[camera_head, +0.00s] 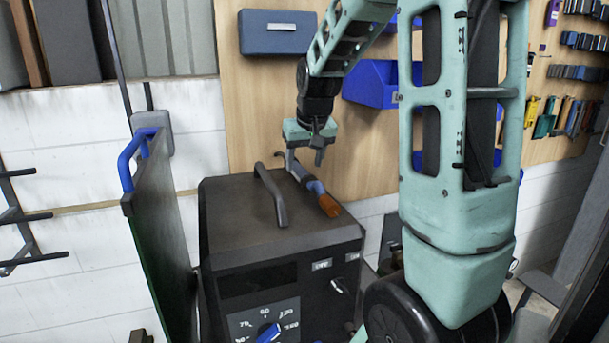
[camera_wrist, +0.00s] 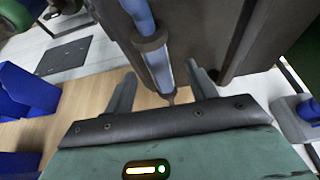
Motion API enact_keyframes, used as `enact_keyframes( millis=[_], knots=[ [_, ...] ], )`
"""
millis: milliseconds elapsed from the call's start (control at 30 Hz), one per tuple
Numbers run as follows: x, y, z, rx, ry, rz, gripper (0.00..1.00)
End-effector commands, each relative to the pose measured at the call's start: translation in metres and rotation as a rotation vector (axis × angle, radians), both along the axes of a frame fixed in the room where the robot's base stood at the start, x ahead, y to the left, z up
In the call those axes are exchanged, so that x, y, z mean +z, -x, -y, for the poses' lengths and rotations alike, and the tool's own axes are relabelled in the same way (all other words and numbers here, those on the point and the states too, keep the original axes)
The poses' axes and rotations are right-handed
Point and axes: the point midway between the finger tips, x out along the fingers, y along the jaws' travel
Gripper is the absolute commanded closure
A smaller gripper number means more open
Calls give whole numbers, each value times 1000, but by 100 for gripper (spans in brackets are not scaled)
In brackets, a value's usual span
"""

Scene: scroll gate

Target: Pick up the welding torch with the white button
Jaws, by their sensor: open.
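The welding torch (camera_head: 314,187) lies on top of the dark welding machine (camera_head: 225,220), near its back right edge. It has a grey hooked neck, a blue-grey body and an orange end. No white button can be made out on it. My gripper (camera_head: 317,156) is open over the neck end of the torch. In the wrist view, the torch's blue and grey body (camera_wrist: 158,68) runs between the two spread fingers of my gripper (camera_wrist: 161,78). Whether the fingers touch it cannot be told.
A dark handle (camera_head: 270,195) stands up from the machine's top, left of the torch. A green panel with a blue handle (camera_head: 130,160) stands at left. Behind is a wooden board with a blue bin (camera_head: 370,84) and a grey-blue box (camera_head: 280,34). The machine's front top is clear.

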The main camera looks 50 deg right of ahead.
Motion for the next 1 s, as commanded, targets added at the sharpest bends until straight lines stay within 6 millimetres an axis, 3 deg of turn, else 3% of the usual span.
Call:
enact_keyframes(
  millis=[367,667,800,867,1000],
  knots=[
    [-39,-14,13,0,-2,-3,44],
    [-43,-16,14,0,0,0,44],
    [-43,-16,14,0,-1,-1,83],
    [-43,-16,14,0,0,0,97],
    [-42,-16,14,0,1,1,97]
  ],
)
